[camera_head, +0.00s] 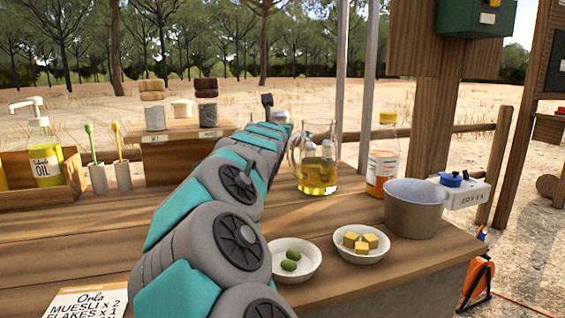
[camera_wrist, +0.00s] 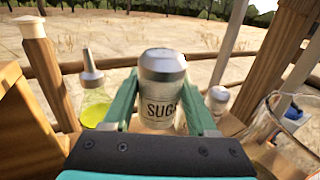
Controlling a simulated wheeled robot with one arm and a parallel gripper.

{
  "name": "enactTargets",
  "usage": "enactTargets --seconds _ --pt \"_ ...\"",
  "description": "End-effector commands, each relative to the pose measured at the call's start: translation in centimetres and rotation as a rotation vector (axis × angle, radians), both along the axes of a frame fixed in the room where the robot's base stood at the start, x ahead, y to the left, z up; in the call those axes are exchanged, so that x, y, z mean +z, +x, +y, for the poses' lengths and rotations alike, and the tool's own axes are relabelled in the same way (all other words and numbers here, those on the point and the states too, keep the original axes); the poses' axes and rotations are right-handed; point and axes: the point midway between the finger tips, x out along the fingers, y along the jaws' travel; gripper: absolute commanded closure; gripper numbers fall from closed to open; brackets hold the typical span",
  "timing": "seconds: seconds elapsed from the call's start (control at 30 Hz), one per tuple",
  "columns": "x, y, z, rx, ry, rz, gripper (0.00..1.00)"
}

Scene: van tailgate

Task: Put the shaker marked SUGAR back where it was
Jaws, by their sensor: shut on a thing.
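My gripper (camera_wrist: 160,88) is shut on the shaker marked SUGAR (camera_wrist: 161,72), one finger on each side. The shaker has a silver cap and a pale body with dark letters, of which "SUG" shows. It looks roughly upright in the wrist view. Its base is hidden, so I cannot tell whether it touches a surface. In the head view my arm hides most of the gripper area; a small silver top (camera_head: 281,117) shows beside it, and I cannot tell which shaker it is.
A second silver-capped shaker (camera_wrist: 217,100) stands right of the held one, and a spouted yellow-green bottle (camera_wrist: 92,100) stands left. A glass jug (camera_head: 317,172) is close on the right. A wooden riser (camera_head: 172,160) with jars stands left. Bowls (camera_head: 361,257) and a pot (camera_head: 413,212) occupy the front right.

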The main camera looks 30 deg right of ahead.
Motion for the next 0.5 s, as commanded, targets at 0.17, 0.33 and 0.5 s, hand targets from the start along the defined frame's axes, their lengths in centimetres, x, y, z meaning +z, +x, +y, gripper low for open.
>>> enactTargets --seconds 0.17,0.33,0.5 --pt "-3.5 0.1 0.1 0.003 0.004 0.003 1.00" --pt "-6.6 0.1 0.1 0.002 0.004 0.006 1.00" --pt "-8.6 0.0 0.0 0.000 0.003 0.003 1.00"
